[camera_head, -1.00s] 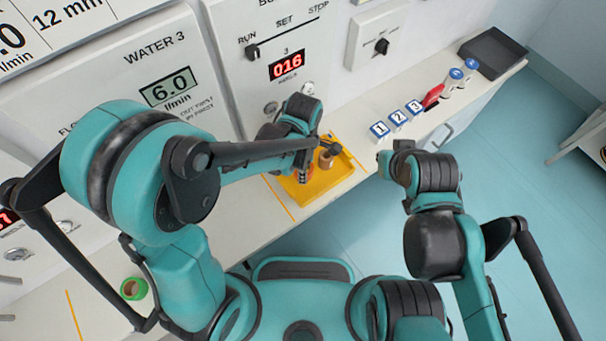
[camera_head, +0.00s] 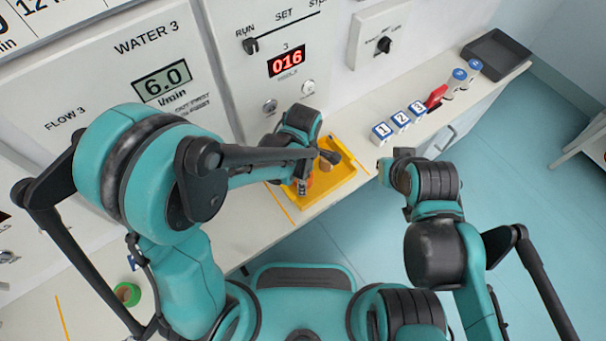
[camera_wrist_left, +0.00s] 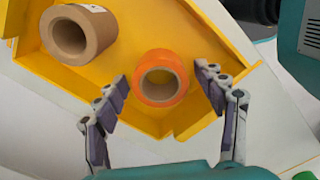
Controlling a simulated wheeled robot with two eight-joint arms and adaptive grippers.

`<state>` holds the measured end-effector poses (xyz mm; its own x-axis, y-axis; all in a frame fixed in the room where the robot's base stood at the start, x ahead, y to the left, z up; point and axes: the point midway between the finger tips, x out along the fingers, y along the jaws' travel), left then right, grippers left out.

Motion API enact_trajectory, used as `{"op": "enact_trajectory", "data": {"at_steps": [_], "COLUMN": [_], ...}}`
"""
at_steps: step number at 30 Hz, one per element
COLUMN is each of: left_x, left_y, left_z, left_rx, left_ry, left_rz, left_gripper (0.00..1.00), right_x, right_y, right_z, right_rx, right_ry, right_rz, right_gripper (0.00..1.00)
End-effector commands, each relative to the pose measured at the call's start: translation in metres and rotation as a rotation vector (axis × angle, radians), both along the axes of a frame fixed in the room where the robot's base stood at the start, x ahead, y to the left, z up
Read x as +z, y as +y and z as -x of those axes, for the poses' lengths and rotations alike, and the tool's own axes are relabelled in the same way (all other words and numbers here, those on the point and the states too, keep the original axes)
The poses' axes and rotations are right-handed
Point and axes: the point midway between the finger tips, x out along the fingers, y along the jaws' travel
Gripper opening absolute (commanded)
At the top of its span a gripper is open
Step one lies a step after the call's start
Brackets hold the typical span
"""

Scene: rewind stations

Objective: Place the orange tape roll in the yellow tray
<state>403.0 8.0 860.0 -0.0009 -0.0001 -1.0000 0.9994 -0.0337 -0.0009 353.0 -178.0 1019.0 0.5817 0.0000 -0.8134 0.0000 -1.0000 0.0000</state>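The yellow tray (camera_head: 338,182) lies on the counter below the control panels. The orange tape roll (camera_wrist_left: 160,78) is inside the tray in the left wrist view, its hole facing the camera, close to the tray's near wall. The fingers of my left gripper (camera_wrist_left: 166,92) are open on either side of the roll, with small gaps visible. In the head view my left arm and gripper (camera_head: 308,172) hide most of the roll. My right gripper (camera_head: 393,172) is off the counter's front edge, away from the tray; its fingers are not clear.
A brown tape roll (camera_wrist_left: 77,32) also sits in the tray, beside the orange one. A green roll (camera_head: 127,294) is on the counter at lower left. Numbered blue-and-white blocks (camera_head: 400,120), a red object (camera_head: 436,95) and a dark tray (camera_head: 496,50) stand to the right.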

Motion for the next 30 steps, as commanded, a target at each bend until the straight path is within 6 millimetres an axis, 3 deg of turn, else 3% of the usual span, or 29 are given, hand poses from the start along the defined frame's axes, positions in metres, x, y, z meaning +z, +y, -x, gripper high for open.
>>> {"op": "enact_trajectory", "data": {"at_steps": [8,21,30], "left_x": [0.008,0.100,0.123], "left_y": [0.000,0.000,0.000], "left_z": [0.000,0.000,0.000], "left_rx": [0.000,0.000,0.000], "left_ry": [0.000,0.000,0.000], "left_rz": [0.000,0.000,0.000], "left_gripper": [0.70,0.70,0.70], "right_x": [0.006,0.041,0.047], "right_y": [0.000,0.000,0.000], "right_z": [0.000,0.000,0.000], "right_rx": [0.000,0.000,0.000], "right_ry": [0.000,0.000,0.000], "right_rz": [0.000,0.000,0.000], "right_gripper": [0.00,0.00,0.00]}}
